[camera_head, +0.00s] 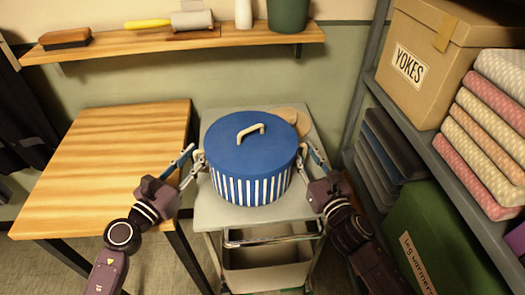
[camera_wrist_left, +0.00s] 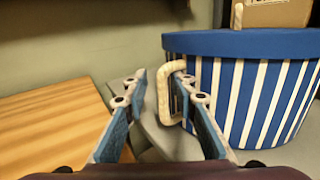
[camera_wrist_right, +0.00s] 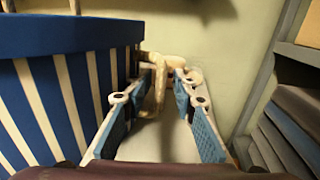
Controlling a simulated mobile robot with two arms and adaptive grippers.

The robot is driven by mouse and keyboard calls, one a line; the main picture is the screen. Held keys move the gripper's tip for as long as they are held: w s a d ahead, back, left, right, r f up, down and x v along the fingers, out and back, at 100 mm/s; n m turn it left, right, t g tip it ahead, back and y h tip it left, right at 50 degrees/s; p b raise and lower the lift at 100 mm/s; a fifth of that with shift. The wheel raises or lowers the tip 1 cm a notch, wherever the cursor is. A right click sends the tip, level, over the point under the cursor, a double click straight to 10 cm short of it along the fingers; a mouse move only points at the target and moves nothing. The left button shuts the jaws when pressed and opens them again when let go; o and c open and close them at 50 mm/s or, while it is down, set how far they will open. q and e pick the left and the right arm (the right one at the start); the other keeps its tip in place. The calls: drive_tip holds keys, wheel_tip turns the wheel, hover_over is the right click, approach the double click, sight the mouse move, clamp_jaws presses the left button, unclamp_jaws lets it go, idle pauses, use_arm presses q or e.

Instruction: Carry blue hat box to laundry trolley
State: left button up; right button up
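The blue hat box (camera_head: 250,150), with white stripes, a blue lid and cream handles, stands upright on a grey-topped trolley (camera_head: 212,212). I cannot tell whether this is the laundry trolley. My left gripper (camera_head: 194,160) is open at the box's left side handle; in the left wrist view the handle (camera_wrist_left: 165,95) is by the right fingertip. My right gripper (camera_head: 309,151) is open at the other side; in the right wrist view the side handle (camera_wrist_right: 159,85) shows between its fingers. Neither gripper is shut on a handle.
A wooden table (camera_head: 105,160) with a bare top is at left. A wall shelf (camera_head: 180,45) holds a brush, a roller and pots. At right, a grey rack (camera_head: 425,150) holds a carton (camera_head: 440,60), folded cloths (camera_head: 490,130) and a green box (camera_head: 440,240). A tan round object (camera_head: 295,116) lies behind the hat box.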

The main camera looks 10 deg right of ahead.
use_arm(q)
drive_tip(key=f, duration=0.1)
drive_tip(key=s+f, duration=0.1)
drive_tip(key=f, duration=0.1)
drive_tip(key=shift+s+f, duration=0.1)
drive_tip(key=shift+s, duration=0.05)
use_arm(e)
drive_tip(key=shift+w+d+f, duration=0.15)
drive_tip(key=shift+w+f, duration=0.05)
drive_tip(key=shift+f, duration=0.1)
drive_tip(key=shift+r, duration=0.15)
use_arm(q)
drive_tip(key=s+a, duration=0.1)
drive_tip(key=s+a+r, duration=0.1)
drive_tip(key=s+a, duration=0.1)
drive_tip(key=s+a+r, duration=0.1)
drive_tip(key=s, duration=0.1)
drive_tip(key=shift+s+a+r, duration=0.1)
drive_tip(key=shift+s+a, duration=0.15)
drive_tip(key=shift+r, duration=0.1)
use_arm(e)
drive_tip(key=o, duration=1)
drive_tip(key=shift+s+a, duration=0.1)
drive_tip(key=shift+a, duration=0.15)
drive_tip(key=shift+c, duration=0.2)
